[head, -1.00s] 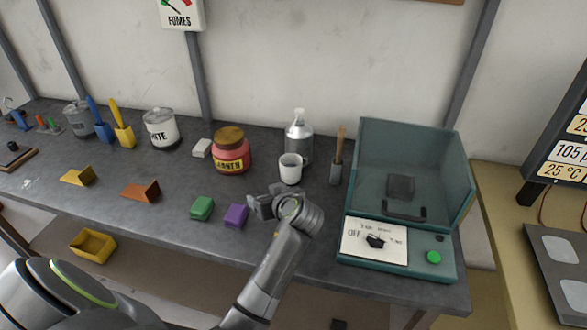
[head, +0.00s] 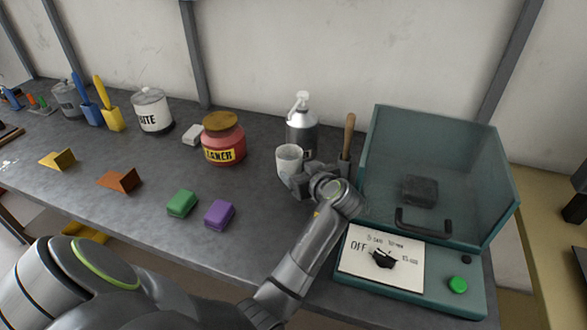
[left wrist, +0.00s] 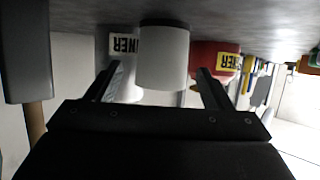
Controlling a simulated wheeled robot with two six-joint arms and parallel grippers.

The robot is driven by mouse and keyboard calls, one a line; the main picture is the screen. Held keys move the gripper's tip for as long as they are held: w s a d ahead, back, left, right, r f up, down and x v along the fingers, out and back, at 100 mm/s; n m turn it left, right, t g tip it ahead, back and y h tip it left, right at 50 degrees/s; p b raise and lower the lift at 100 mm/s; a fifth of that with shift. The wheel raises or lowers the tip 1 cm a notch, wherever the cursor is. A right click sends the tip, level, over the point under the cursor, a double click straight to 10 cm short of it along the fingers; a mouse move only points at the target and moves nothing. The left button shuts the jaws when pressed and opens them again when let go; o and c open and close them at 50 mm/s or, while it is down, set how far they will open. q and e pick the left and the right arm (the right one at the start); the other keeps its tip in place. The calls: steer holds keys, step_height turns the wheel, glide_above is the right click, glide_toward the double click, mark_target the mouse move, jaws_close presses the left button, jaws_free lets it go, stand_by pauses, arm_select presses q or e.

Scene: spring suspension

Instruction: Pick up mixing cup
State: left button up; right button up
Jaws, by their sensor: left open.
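The mixing cup is a small white cup (head: 288,160) standing on the grey bench, in front of a grey metal bottle. In the left wrist view the cup (left wrist: 163,55) appears upside down, between the two finger tips and a little beyond them. My left gripper (head: 297,180) is at the cup's near right side, its fingers partly hidden by the wrist. In the left wrist view the gripper (left wrist: 152,80) is open, with a finger on each side of the cup. Contact with the cup cannot be made out. My right gripper is not in view.
The grey bottle (head: 301,132) stands close behind the cup. A red jar (head: 224,145) is to its left, a wooden-handled tool (head: 348,137) to its right. A teal machine (head: 470,190) stands at the right. Green (head: 182,203) and purple (head: 219,214) blocks lie in front.

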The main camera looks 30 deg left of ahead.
mark_target(284, 158)
arm_select(q)
steer(key=shift+w+a+f+p, duration=0.1)
steer(key=shift+w+a+p, duration=0.15)
steer(key=shift+a, duration=0.3)
steer(key=shift+w+a+p, duration=0.2)
steer(key=shift+a+p, duration=0.05)
steer(key=shift+a, duration=0.3)
steer(key=p+x, duration=0.1)
steer(key=x, duration=0.3)
steer(key=shift+w+a, duration=0.25)
steer(key=shift+a, duration=0.15)
steer(key=c, duration=1)
steer(key=shift+o, duration=0.2)
